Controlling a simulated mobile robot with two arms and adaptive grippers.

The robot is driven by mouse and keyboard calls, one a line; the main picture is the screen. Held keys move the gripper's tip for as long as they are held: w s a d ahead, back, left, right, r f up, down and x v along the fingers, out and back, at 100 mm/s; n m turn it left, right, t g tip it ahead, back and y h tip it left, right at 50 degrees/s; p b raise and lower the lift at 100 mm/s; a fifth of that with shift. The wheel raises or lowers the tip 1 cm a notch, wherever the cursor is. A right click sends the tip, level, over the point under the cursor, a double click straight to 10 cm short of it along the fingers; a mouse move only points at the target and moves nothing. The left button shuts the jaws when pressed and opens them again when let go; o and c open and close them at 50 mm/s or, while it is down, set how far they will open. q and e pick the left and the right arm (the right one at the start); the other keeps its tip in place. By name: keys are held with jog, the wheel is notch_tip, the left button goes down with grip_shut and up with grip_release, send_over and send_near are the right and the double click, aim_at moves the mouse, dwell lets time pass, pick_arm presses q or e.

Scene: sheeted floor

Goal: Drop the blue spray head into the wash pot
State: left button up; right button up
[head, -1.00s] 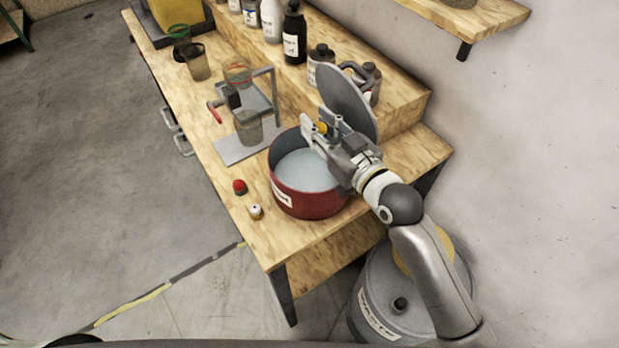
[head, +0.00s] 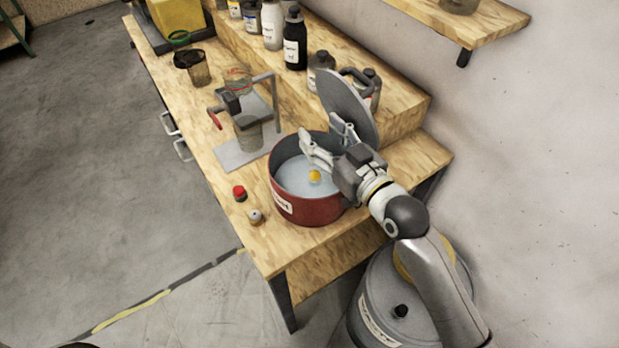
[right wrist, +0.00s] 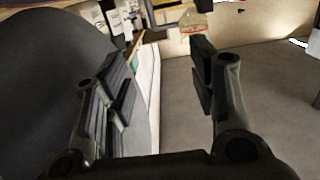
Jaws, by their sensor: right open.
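The wash pot (head: 306,208) is a dark red pot with a white label and pale liquid inside, standing on the wooden bench. A small orange-yellow piece (head: 314,176) is inside the pot, at the liquid. My right gripper (head: 328,136) is open and empty above the pot, its fingers apart from the orange piece. In the right wrist view my gripper (right wrist: 160,85) also shows spread fingers with nothing between them. A small red-topped piece (head: 239,193) and a small pale grey piece (head: 255,216) stand on the bench left of the pot. I see no clearly blue spray head.
A round grey lid (head: 347,104) stands tilted behind the pot. A metal stand (head: 240,150) with a clear cup is on the left. Several bottles (head: 294,45) line the raised shelf. A grey drum (head: 370,290) stands below on the floor.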

jog(key=v, duration=1.1)
jog(key=shift+f, duration=0.1)
